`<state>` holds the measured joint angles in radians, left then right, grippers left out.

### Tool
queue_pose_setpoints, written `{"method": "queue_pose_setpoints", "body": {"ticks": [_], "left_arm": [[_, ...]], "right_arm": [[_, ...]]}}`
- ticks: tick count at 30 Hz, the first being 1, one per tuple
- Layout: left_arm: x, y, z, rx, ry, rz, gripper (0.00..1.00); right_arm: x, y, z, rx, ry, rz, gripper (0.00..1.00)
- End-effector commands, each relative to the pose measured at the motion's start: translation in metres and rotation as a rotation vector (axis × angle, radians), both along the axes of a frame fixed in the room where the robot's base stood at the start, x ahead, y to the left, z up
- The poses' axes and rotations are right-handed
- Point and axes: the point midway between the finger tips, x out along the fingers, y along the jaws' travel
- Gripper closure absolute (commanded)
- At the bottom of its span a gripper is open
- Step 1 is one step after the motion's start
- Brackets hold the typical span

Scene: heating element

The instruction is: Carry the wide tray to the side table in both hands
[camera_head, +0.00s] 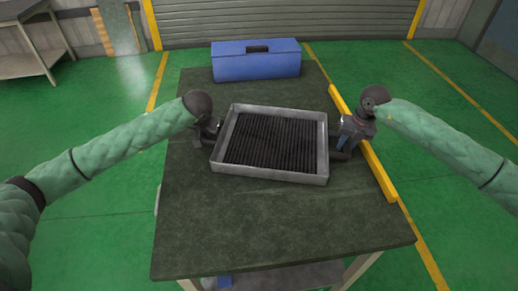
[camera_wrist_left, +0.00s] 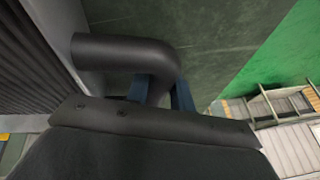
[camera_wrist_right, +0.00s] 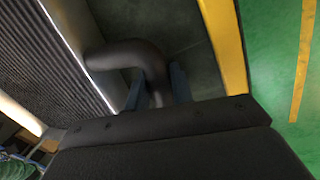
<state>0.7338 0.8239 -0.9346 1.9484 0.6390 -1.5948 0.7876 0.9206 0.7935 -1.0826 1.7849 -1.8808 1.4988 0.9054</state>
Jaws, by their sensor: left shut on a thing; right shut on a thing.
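The wide tray (camera_head: 322,170) is a shallow metal pan with a dark ribbed inside. It is at the middle of the dark green work table (camera_head: 270,230); I cannot tell whether it rests on it or is slightly raised. My left gripper (camera_head: 212,133) is shut on the tray's left handle, a dark curved bar (camera_wrist_left: 125,48) in the left wrist view. My right gripper (camera_head: 342,145) is shut on the right handle, a similar bar (camera_wrist_right: 125,54) in the right wrist view. The fingertips are partly hidden behind the bars and the wrist housings.
A blue toolbox (camera_head: 256,65) stands at the table's far end. A yellow strip (camera_head: 365,150) runs along the right edge. A grey side table (camera_head: 25,62) stands at the far left, with open green floor (camera_head: 110,95) between. A shutter closes the back.

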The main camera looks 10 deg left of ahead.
Motion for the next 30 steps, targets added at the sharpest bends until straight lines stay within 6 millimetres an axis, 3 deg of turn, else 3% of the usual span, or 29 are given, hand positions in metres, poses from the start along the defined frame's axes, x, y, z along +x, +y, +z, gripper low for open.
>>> {"method": "queue_pose_setpoints", "body": {"ticks": [1, 2, 4, 5, 17, 30], "left_arm": [[0.001, 0.001, 0.000, 0.000, -0.004, 0.001, 1.00], [0.000, 0.001, -0.001, 0.001, 0.001, 0.001, 0.71], [0.000, 0.001, -0.002, 0.001, 0.001, 0.001, 0.57], [0.000, 0.000, -0.002, 0.001, 0.001, 0.001, 0.55], [0.000, 0.000, 0.001, 0.000, 0.002, -0.001, 0.55], [0.000, 0.000, 0.041, 0.000, 0.000, 0.000, 0.55]], "right_arm": [[0.001, 0.000, 0.000, 0.001, -0.004, -0.001, 1.00], [0.000, -0.001, -0.001, -0.001, 0.000, -0.001, 0.71], [0.000, -0.001, -0.001, -0.001, 0.000, -0.001, 0.57], [0.000, -0.001, -0.001, -0.001, 0.000, -0.001, 0.55], [0.000, 0.000, 0.002, 0.000, 0.000, 0.000, 0.55], [0.000, 0.000, 0.041, 0.000, 0.000, 0.000, 0.55]]}}
